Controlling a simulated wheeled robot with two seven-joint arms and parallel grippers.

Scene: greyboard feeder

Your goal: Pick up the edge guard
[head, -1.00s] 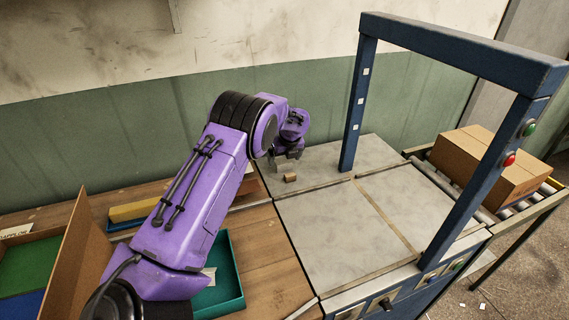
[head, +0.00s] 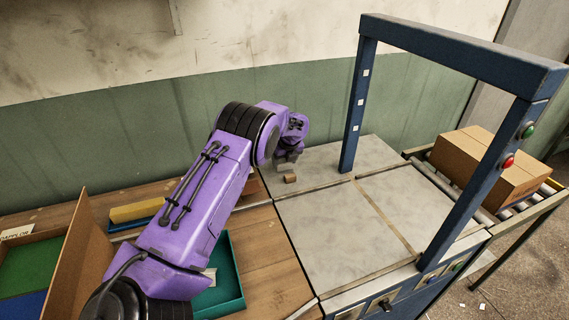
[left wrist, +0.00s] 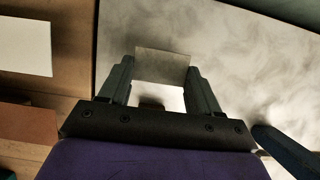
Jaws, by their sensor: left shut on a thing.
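The edge guard is a small brown piece (head: 290,179) low over the grey worktop at its back left in the head view. In the left wrist view it shows as a pale flat face (left wrist: 162,66) between the two fingertips. My left gripper (left wrist: 160,78) is shut on it, with one dark finger at each side. In the head view my left gripper (head: 287,164) points down over the worktop. I cannot tell whether the guard touches the surface. My right gripper is not in view.
A blue frame (head: 460,52) arches over the grey worktop (head: 330,235), which is mostly clear. A cardboard box (head: 485,168) stands on rollers at the right. A teal tray (head: 232,275) and an open carton (head: 75,245) are at the left.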

